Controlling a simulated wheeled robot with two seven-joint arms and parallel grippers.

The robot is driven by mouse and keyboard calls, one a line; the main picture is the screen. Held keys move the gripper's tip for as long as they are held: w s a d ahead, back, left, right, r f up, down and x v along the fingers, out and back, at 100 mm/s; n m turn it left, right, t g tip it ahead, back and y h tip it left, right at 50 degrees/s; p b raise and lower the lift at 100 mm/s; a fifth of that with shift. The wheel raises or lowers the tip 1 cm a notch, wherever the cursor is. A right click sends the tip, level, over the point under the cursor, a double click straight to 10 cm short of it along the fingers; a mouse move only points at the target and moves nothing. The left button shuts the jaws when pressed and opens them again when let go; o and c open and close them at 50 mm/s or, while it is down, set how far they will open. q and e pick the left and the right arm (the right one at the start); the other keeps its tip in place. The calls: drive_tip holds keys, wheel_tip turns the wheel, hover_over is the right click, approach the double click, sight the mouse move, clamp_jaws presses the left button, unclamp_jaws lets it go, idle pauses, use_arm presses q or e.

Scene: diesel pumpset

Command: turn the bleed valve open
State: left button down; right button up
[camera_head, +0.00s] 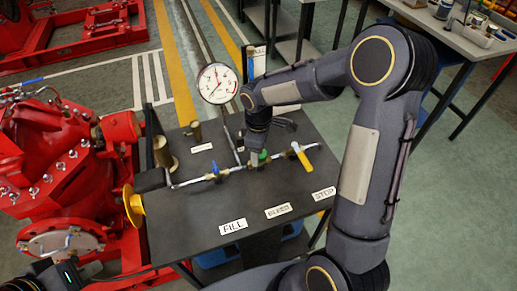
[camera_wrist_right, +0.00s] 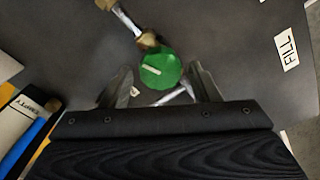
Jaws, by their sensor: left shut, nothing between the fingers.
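The bleed valve is a round green knob (camera_head: 263,155) with a white line on top, on the pipe across the dark panel above the BLEED label (camera_head: 278,211). In the right wrist view the green knob (camera_wrist_right: 159,68) lies just beyond and between the fingertips of my right gripper (camera_wrist_right: 161,84), whose jaws are apart. I cannot tell whether they touch it. In the head view my right gripper (camera_head: 257,146) comes down over the knob and partly hides it. My left gripper (camera_head: 90,270) is shut and empty at the lower left edge, partly out of frame.
A blue valve handle (camera_head: 215,168) and a yellow lever (camera_head: 302,157) sit left and right of the knob on the same pipe. A pressure gauge (camera_head: 217,83) stands behind the panel. A red pump (camera_head: 60,165) is on the left.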

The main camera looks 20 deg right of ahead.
drive_tip(key=shift+o, duration=0.4)
wheel_tip(320, 180, up, 7)
drive_tip(key=shift+r, duration=0.4)
